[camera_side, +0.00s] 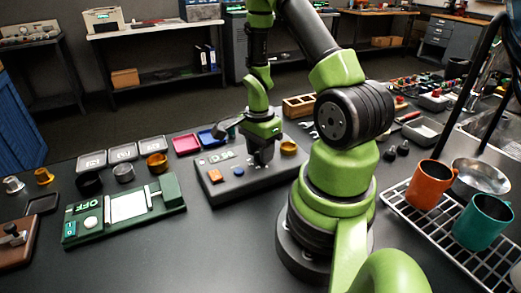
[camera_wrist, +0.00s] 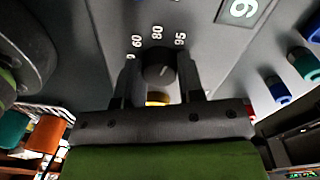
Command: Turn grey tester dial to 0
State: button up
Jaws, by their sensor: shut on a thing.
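The grey tester (camera_side: 225,190) stands on the dark bench with a lit display, an orange button and a blue button on its top. My gripper (camera_side: 263,162) points down over its top face. In the wrist view my gripper (camera_wrist: 160,75) has its two fingers on either side of the dark round dial (camera_wrist: 158,66) and is shut on it. The printed marks 60, 80 and 95 show around the dial, and another mark at left is partly hidden by a finger. I cannot clearly tell which mark the dial points to. In the side view the gripper hides the dial.
A brass cup (camera_side: 289,148) sits at the tester's right end. A green scale (camera_side: 85,228) marked OFF is at left. Pink (camera_side: 186,143) and blue trays lie behind the tester. Orange (camera_side: 428,183) and teal mugs stand on a wire rack at right.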

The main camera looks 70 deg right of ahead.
jog(key=n, duration=0.5)
jog(key=shift+n, duration=0.3)
jog(key=n, duration=1)
jog(key=shift+n+h, duration=0.3)
jog(key=shift+n, duration=0.1)
jog(key=n, duration=0.4)
jog(key=shift+n, duration=0.4)
jog(key=shift+n+t, duration=0.3)
jog(key=o, duration=0.9)
jog(key=shift+a, duration=0.1)
